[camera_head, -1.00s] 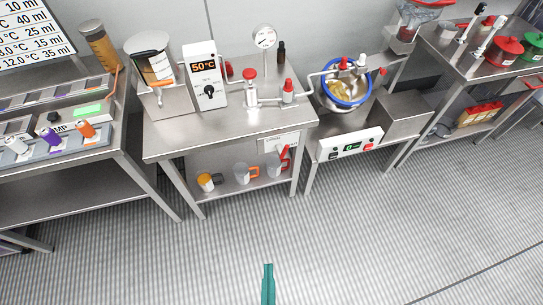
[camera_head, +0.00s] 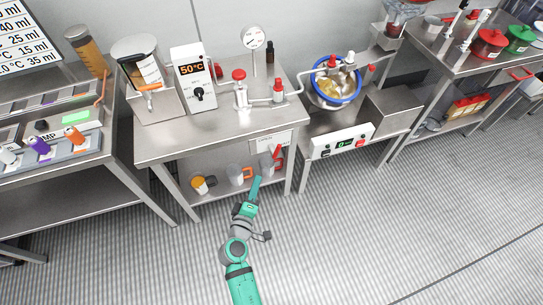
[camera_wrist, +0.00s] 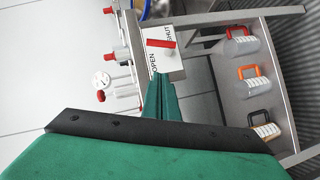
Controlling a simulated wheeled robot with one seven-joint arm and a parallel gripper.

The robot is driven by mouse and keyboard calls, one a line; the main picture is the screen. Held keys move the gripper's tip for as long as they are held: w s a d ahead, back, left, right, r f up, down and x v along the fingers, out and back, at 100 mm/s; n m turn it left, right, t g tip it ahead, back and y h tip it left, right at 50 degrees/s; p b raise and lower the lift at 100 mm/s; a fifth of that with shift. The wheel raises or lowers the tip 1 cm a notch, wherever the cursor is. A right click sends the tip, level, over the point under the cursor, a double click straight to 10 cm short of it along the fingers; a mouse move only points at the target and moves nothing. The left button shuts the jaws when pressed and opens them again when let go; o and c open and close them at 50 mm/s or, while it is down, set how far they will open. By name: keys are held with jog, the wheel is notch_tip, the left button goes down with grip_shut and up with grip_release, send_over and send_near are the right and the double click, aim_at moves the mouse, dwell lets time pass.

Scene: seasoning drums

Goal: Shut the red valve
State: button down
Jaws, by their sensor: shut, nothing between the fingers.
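A red valve lever (camera_wrist: 160,43) is on a white plate (camera_wrist: 176,63) marked OPEN and SHUT in the wrist view. The lever lies across the plate between the two words; I cannot tell which setting it is at. In the head view the plate (camera_head: 271,142) hangs at the front right of the middle bench, with the red lever (camera_head: 277,151) by its lower edge. My gripper (camera_head: 257,181) is shut and empty, in front of the bench and below the plate. In the wrist view its green fingertips (camera_wrist: 161,78) point at the plate and appear apart from the lever.
The bench top (camera_head: 165,125) carries red-capped pipework (camera_head: 240,92) and a gauge (camera_head: 254,39). The striped floor in front is clear.

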jog(key=d+r+x, duration=0.1)
jog(key=d+x, duration=0.1)
jog(key=x, duration=1.2)
jog(key=shift+s+d+h, duration=0.25)
jog(key=shift+h, duration=0.05)
jog(key=shift+a, duration=0.1)
